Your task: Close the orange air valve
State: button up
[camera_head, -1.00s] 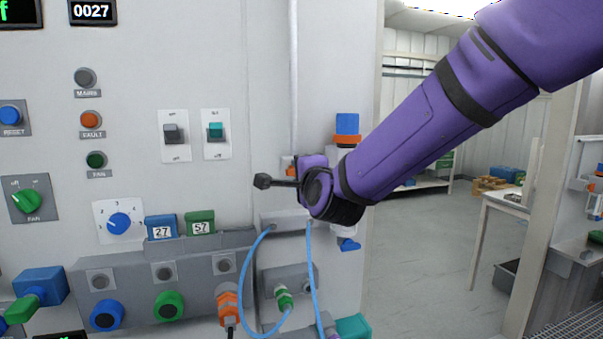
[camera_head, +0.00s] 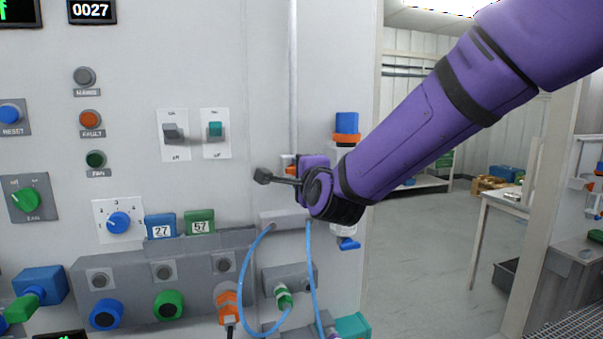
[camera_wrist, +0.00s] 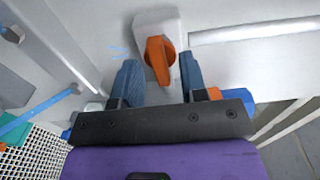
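The orange air valve (camera_wrist: 159,60) shows in the wrist view as an orange handle on a pale grey body fixed to the white panel. Its handle lies nearly in line with the gap between my fingers, slightly tilted. My gripper (camera_wrist: 160,80) is open, with one blue-grey finger to the left of the handle and one to the right. The handle's near end reaches between the fingertips, with gaps visible on both sides. In the head view, a small orange part (camera_head: 288,166) shows beside my purple wrist, which hides most of the valve area.
A blue and orange fitting (camera_head: 347,128) stands on the panel right of my wrist. Switches (camera_head: 173,133) and knobs cover the panel to the left. A pale pipe (camera_wrist: 255,32) runs right of the valve in the wrist view.

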jog(key=shift+s, duration=0.1)
jog(key=v, duration=1)
jog(key=shift+s, duration=0.3)
jog(key=shift+d, duration=0.1)
jog(key=s+d+f+n+g+h, duration=0.2)
jog(key=s+d+n+g, duration=0.4)
jog(key=s+d, duration=0.5)
jog(key=s+d+f+n+g+h, duration=0.2)
jog(key=s+d+n+g, duration=0.4)
jog(key=s+d+n, duration=0.3)
jog(key=s+d+h, duration=0.1)
jog(key=s+d, duration=0.2)
jog(key=d, duration=0.2)
jog(key=shift+d, duration=0.2)
